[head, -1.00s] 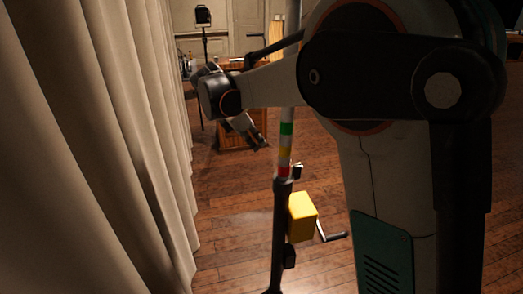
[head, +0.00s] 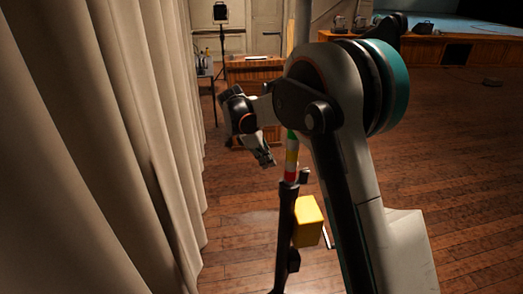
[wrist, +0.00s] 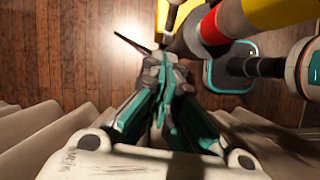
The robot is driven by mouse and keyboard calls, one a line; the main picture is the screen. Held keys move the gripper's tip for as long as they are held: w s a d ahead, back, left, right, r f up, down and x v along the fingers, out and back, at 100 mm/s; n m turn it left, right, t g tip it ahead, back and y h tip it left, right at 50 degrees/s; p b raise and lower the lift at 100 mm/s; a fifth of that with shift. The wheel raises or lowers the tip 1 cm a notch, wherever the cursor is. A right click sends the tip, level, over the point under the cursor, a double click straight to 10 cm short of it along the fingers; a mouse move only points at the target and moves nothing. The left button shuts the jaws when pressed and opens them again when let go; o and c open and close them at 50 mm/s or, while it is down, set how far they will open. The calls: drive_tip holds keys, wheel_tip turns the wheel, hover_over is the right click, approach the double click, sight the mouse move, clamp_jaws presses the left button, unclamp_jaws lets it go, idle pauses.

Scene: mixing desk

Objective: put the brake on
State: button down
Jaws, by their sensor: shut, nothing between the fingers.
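A dark stand (head: 286,225) rises in the head view, with a pole banded green, yellow, white and red (head: 291,160) coming out of its top. A yellow box (head: 308,221) sits on its side, with a crank handle (head: 327,237) partly hidden by my arm. A small black knob or lever (head: 304,175) juts out at the stand's top; whether it is the brake is not clear. My gripper (head: 267,160) is shut and empty, left of the banded pole and apart from it. In the wrist view my gripper (wrist: 163,92) points toward the stand's dark collar (wrist: 188,42).
A pale curtain (head: 100,140) hangs close along the left side. A wooden desk (head: 253,75) stands behind, with a lamp on a stand (head: 221,35). A stage (head: 450,48) runs along the back right.

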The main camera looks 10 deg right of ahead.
drive_tip(key=d, duration=0.4)
drive_tip(key=shift+s+d+f+p, duration=0.25)
drive_tip(key=shift+s+f+p, duration=0.1)
drive_tip(key=shift+f, duration=0.05)
drive_tip(key=shift+d+r+b, duration=0.15)
drive_tip(key=shift+d+b, duration=0.7)
drive_tip(key=shift+d, duration=0.2)
